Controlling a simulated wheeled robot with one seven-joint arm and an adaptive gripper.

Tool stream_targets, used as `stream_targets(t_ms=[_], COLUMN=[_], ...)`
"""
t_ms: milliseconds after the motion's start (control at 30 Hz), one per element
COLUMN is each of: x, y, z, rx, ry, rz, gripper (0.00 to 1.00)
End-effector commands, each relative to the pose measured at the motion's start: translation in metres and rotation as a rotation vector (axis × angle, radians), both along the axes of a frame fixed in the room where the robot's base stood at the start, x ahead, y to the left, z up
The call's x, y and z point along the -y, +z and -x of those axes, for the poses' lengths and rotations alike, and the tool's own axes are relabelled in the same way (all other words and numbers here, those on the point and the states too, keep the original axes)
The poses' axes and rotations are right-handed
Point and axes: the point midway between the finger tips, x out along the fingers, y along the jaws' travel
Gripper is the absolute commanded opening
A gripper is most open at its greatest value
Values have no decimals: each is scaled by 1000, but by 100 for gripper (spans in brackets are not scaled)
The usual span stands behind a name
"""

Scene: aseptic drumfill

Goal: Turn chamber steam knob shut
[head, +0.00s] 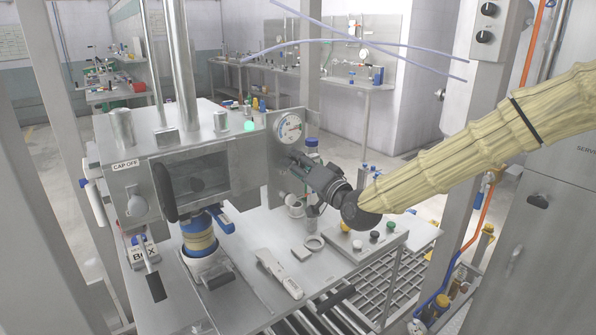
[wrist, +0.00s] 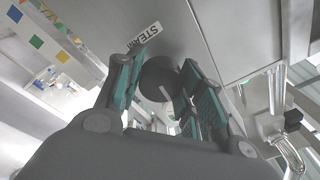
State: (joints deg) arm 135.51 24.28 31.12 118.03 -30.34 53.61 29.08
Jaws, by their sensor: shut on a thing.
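The chamber steam knob (wrist: 157,79) is a dark round knob with a white pointer line, on a grey metal panel in the wrist view. A white STEAM label (wrist: 141,36) is beside it. My gripper (wrist: 168,72) has its teal-padded fingers on both sides of the knob and is shut on it. In the head view my gripper (head: 298,165) is at the right side of the steel chamber (head: 165,155), below the round dial gauge (head: 288,127). The knob is hidden there behind my gripper.
A metal grating lies at the front right.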

Motion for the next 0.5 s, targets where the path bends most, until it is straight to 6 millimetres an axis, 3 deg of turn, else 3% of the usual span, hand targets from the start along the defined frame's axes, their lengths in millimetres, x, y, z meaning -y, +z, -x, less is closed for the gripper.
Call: stream_targets(t_ms=[500], x=[0], y=[-1], z=[0], rx=[52], ry=[1], rz=[74], gripper=[14])
